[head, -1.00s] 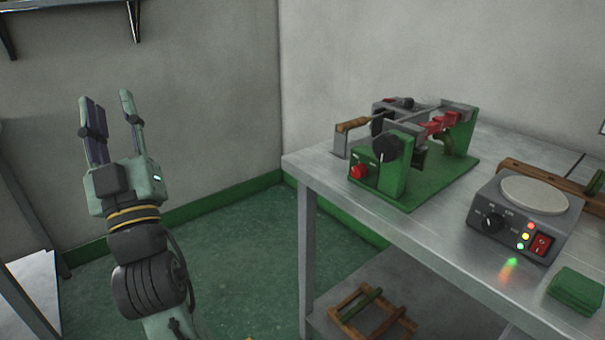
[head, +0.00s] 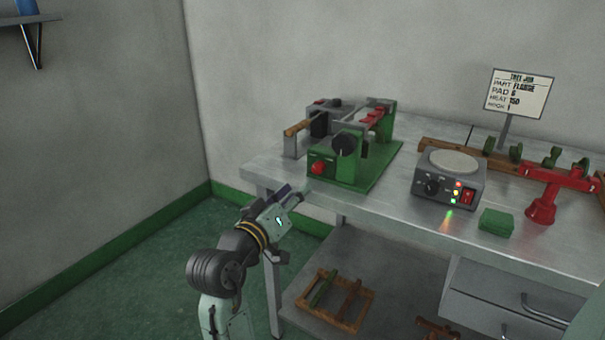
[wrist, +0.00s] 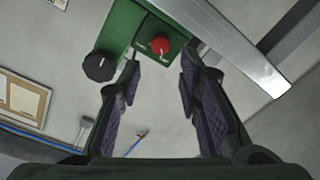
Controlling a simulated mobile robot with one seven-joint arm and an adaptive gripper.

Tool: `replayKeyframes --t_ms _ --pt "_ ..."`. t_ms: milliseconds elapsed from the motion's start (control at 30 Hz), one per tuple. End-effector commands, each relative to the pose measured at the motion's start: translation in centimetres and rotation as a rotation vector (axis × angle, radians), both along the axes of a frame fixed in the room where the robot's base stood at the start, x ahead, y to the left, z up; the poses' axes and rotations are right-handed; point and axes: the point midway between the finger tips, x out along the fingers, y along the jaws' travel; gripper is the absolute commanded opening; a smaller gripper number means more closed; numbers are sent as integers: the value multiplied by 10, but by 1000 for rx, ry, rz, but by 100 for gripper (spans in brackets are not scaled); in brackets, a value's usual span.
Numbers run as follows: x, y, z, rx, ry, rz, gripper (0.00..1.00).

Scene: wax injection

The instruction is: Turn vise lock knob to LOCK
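The green vise (head: 345,172) stands on the metal table's left end. A red knob (head: 318,168) sits on its green front panel, and a larger black knob (head: 343,144) is on the upright beside it. I cannot tell which is the lock knob; the panel marks are too small to read. My gripper (head: 294,194) is open and empty, low in front of the vise, apart from both knobs.
The table's front edge (head: 400,228) is close to my gripper. A hot plate (head: 448,182), green pads (head: 496,222) and a red stand (head: 541,209) are to the right. A wooden frame (head: 335,298) lies on the lower shelf. Floor left of the table is clear.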

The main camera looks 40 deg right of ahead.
Motion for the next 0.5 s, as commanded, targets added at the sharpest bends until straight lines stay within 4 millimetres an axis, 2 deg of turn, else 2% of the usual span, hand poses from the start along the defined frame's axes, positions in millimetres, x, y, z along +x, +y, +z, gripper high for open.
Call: replayKeyframes --t_ms 300,500 --pt "25 -53 3 -1 -1 0 32" --pt "38 -78 3 -1 -3 2 32"
